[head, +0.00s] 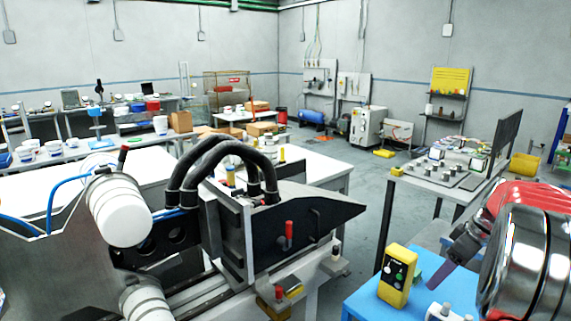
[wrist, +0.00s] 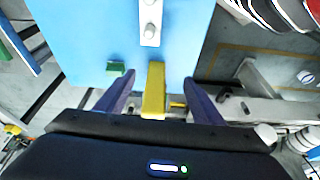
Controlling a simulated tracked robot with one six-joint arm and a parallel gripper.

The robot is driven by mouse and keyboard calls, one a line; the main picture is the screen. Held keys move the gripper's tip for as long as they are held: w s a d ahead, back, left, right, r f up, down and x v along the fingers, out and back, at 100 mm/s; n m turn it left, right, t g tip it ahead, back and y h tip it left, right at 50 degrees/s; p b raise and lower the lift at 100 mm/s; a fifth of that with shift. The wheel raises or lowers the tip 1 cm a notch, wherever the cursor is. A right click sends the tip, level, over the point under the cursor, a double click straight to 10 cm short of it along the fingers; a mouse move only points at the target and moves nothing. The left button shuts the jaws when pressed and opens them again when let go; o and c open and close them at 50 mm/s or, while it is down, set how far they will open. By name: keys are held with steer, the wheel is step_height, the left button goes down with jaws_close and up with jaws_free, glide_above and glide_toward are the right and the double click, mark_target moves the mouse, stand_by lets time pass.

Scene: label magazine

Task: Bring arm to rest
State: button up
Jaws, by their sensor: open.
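My gripper (wrist: 158,84) is open, its two dark fingers apart with nothing held between them in the wrist view. In the head view my gripper (head: 438,277) is at the right, over the blue-topped table (head: 362,303), beside and right of a yellow control box (head: 396,277). My red and silver arm hides part of the right side.
A machine with a black wedge-shaped plate (head: 325,218) and black hoses (head: 225,160) stands left of the blue table. A grey bench (head: 440,188) with several small parts is behind my arm. Open grey floor (head: 365,215) lies between machine and bench.

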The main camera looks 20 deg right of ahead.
steer(key=a+r+m+h, duration=0.1)
steer(key=a+r, duration=0.2)
steer(key=a, duration=0.9)
steer(key=a+r+m, duration=0.1)
steer(key=a+r, duration=0.2)
steer(key=a, duration=0.9)
steer(key=s+a+f+m+t, duration=0.1)
steer(key=s+a+f+t, duration=0.1)
steer(key=s+a, duration=1)
steer(key=a, duration=0.5)
steer(key=shift+s+a+f+m, duration=0.15)
steer(key=shift+s+m, duration=0.25)
